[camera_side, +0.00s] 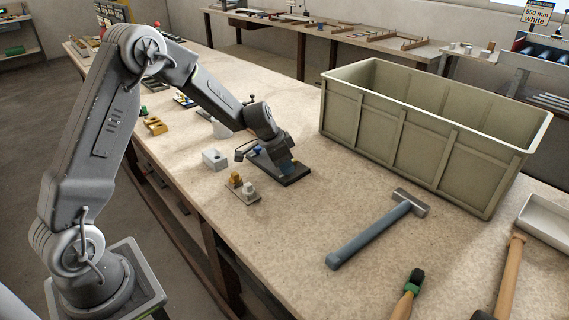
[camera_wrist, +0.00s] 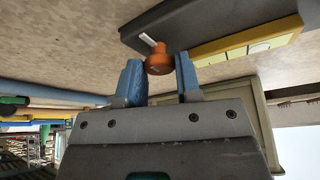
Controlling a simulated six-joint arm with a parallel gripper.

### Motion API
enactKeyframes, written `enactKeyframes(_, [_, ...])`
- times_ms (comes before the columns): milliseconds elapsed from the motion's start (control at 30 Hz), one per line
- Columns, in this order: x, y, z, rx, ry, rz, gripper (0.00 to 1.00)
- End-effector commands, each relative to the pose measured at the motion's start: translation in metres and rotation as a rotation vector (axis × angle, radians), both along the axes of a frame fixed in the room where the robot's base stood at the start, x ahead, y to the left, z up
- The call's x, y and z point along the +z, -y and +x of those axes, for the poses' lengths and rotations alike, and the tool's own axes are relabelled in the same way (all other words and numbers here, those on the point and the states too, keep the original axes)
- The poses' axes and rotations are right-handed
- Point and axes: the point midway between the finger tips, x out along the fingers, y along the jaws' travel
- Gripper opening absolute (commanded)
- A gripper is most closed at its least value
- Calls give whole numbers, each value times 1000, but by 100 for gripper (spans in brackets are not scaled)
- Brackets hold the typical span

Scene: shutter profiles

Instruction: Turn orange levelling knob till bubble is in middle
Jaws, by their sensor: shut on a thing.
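The orange levelling knob (camera_wrist: 158,59) shows in the wrist view, with a white mark sticking out at its upper left. It stands at the edge of a dark base plate (camera_wrist: 200,18). My gripper (camera_wrist: 157,70) has its two blue pads on either side of the knob and is shut on it. A yellow spirit level (camera_wrist: 245,46) lies along the plate, right of the knob. Its pale windows show, but I cannot make out the bubble. In the side view my gripper (camera_side: 282,163) is down at the dark plate (camera_side: 294,177) and hides the knob.
A large olive crate (camera_side: 405,140) stands right of the plate. A blue-handled hammer (camera_side: 372,232) lies in front of it. A small grey block (camera_side: 214,159) and a little tray (camera_side: 242,188) with yellow and white pieces sit close to my gripper.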

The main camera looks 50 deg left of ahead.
Motion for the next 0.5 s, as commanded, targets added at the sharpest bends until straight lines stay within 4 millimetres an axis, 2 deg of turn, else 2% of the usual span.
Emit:
enactKeyframes(267, [0, 0, 0, 15, 0, 0, 8])
enactKeyframes(500, [0, 1, 0, 111, 1, 1, 8])
